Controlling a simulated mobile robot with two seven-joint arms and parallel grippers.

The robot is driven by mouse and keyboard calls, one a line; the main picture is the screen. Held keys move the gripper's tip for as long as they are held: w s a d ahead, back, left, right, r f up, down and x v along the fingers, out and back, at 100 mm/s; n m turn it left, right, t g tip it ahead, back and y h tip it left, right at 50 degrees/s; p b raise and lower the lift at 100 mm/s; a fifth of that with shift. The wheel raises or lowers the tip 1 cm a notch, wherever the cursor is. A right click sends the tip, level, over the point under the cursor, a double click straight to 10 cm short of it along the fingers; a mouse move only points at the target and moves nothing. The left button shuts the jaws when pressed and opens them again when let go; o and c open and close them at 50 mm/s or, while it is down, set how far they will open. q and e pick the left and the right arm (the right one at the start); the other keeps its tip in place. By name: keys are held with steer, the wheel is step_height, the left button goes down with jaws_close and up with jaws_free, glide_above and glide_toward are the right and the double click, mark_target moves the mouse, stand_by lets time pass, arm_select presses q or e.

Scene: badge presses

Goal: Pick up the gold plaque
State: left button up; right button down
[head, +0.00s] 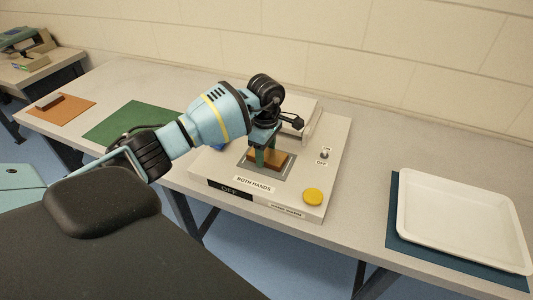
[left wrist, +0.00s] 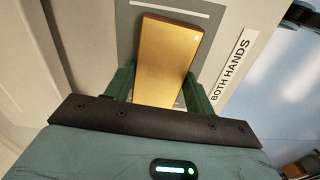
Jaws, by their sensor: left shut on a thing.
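The gold plaque (head: 267,160) is at the grey plate in the middle of the badge press (head: 335,150). My left gripper (head: 266,157) reaches down over it, its green fingers on either side of the plaque. In the left wrist view the plaque (left wrist: 167,60) fills the space between the fingers of my left gripper (left wrist: 163,85), which is shut on it. I cannot tell whether the plaque rests on the plate or is slightly raised. My right gripper is not in view.
The press has a yellow button (head: 313,197), a small switch (head: 324,154) and a "BOTH HANDS" label. A white tray (head: 455,222) lies on a dark blue mat (head: 394,232) at right. A green mat (head: 115,122) and an orange mat (head: 75,108) are at left.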

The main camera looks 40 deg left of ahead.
arm_select(q)
steer(key=shift+r, duration=0.55)
steer(key=shift+s+r, duration=0.2)
steer(key=shift+r, duration=0.4)
steer(key=shift+s+r, duration=0.15)
steer(key=shift+r, duration=0.45)
steer(key=s+d+r, duration=0.1)
steer(key=s+d, duration=0.2)
steer(key=s, duration=1.2)
steer(key=shift+d+r, duration=0.15)
steer(key=shift+r, duration=0.05)
